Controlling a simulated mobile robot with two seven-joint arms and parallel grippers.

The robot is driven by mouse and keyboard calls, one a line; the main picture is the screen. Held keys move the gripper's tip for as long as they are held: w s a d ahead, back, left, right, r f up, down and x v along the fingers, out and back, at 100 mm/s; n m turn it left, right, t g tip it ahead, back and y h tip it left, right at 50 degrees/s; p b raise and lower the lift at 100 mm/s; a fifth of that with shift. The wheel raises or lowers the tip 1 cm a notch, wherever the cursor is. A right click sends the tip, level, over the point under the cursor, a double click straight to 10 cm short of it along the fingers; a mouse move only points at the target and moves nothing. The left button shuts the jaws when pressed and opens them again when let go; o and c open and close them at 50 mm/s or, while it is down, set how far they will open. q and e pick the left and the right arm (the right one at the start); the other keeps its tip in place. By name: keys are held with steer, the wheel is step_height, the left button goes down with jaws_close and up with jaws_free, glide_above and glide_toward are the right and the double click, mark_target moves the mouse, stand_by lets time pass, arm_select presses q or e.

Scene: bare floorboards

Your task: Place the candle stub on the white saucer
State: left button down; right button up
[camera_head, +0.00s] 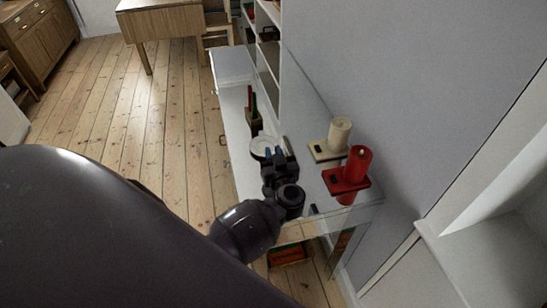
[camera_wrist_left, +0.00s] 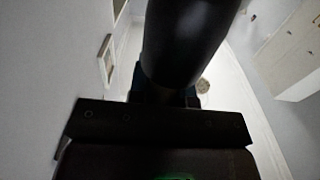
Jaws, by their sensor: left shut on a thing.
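The white saucer (camera_head: 261,147) lies on the white cabinet top, just beyond my left gripper and partly covered by it. My left gripper (camera_head: 275,154), with blue fingertips, is shut on a dark, rounded piece that I take to be the candle stub. In the left wrist view the stub (camera_wrist_left: 185,45) looks like a large dark cylinder at the fingers. In the head view the gripper mostly hides it. I cannot tell whether it touches the saucer. My right gripper is not in view.
A cream candle (camera_head: 339,133) and a red candle (camera_head: 357,163) on square holders stand to the right, by the wall. Open floorboards (camera_head: 170,120) lie to the left.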

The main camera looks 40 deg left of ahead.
arm_select(q)
steer(key=shift+f, duration=0.5)
steer(key=shift+f, duration=0.25)
steer(key=c, duration=1.1)
jaws_free()
steer(key=shift+o, duration=0.2)
